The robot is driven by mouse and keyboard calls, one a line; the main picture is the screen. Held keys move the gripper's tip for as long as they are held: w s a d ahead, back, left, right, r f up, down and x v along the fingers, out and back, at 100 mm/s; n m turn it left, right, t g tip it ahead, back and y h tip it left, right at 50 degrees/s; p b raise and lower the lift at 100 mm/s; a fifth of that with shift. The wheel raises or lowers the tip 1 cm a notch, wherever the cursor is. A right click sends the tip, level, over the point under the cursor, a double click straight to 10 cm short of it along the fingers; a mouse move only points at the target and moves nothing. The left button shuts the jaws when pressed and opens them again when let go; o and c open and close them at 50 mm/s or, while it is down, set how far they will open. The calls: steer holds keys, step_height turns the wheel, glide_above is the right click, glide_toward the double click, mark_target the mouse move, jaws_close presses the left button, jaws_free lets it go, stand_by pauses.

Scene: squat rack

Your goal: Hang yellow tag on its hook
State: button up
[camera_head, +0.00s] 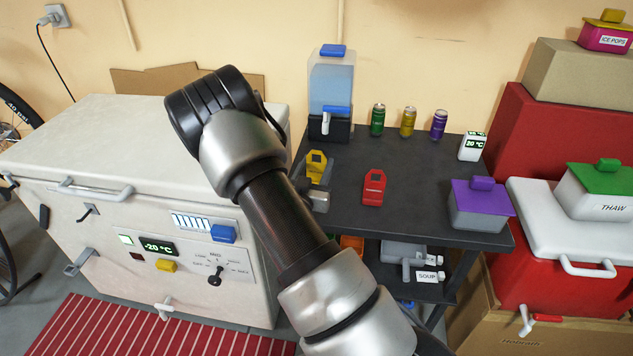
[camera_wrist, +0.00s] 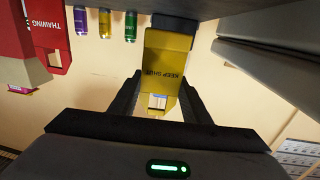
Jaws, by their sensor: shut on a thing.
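The yellow tag (camera_wrist: 168,65), printed KEEP SHUT, is between the fingers of my gripper (camera_wrist: 160,92) in the wrist view, where it looks upside down. My gripper is shut on it, near its end with the opening. In the head view the yellow tag (camera_head: 317,163) shows at the left side of the dark table, partly hidden by my arm. I cannot tell whether it touches the tabletop. A small dark hook (camera_head: 88,210) sticks out of the white freezer's front, left of the display, with nothing on it.
The white chest freezer (camera_head: 100,125) stands left of the dark table (camera_head: 420,180). A red striped mat (camera_head: 130,330) lies before the freezer.

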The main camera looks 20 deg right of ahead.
mark_target(316, 151)
steer(key=shift+r+p, duration=1.65)
steer(key=shift+r, duration=1.4)
steer(key=w+a+r+n+t+y, duration=0.1)
steer(key=a+r+n+t+y, duration=0.3)
steer(key=a+r+n+y, duration=0.7)
steer(key=a+r+m+p, duration=0.1)
steer(key=a+r+p, duration=0.2)
steer(key=r+p, duration=0.4)
steer(key=a+r+m+p, duration=0.2)
steer(key=r+p, duration=0.6)
steer(key=shift+a+r+y, duration=0.3)
steer(key=shift+a+r, duration=0.05)
steer(key=shift+a, duration=0.05)
steer(key=shift+w, duration=0.1)
